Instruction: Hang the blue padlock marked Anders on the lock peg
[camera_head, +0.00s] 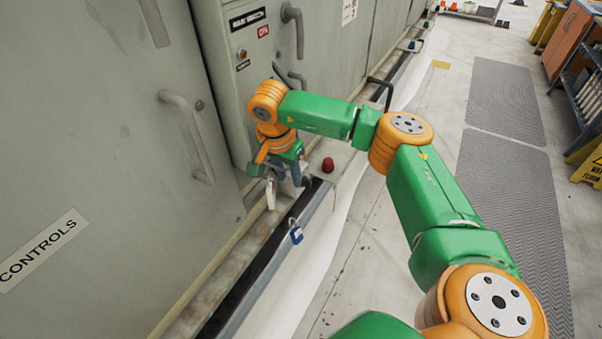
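A small blue padlock (296,235) with a grey shackle shows near the picture's centre, at the outer edge of the ledge along the cabinets. It looks as if it hangs by its shackle, but what bears it is too small to tell. No name on it is readable. My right gripper (287,181) points down over the ledge, above and slightly left of the padlock and apart from it. A pale, narrow piece shows at its left side; I cannot tell whether it is a finger or a held thing. I cannot make out the lock peg for certain. My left gripper is out of view.
Grey cabinets with handles and a CONTROLS label (42,250) fill the left. A red button (328,165) on a pale box stands close to my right gripper. A black handle (380,92) rises behind my forearm. Grey mats (510,200) lie on the open floor to the right.

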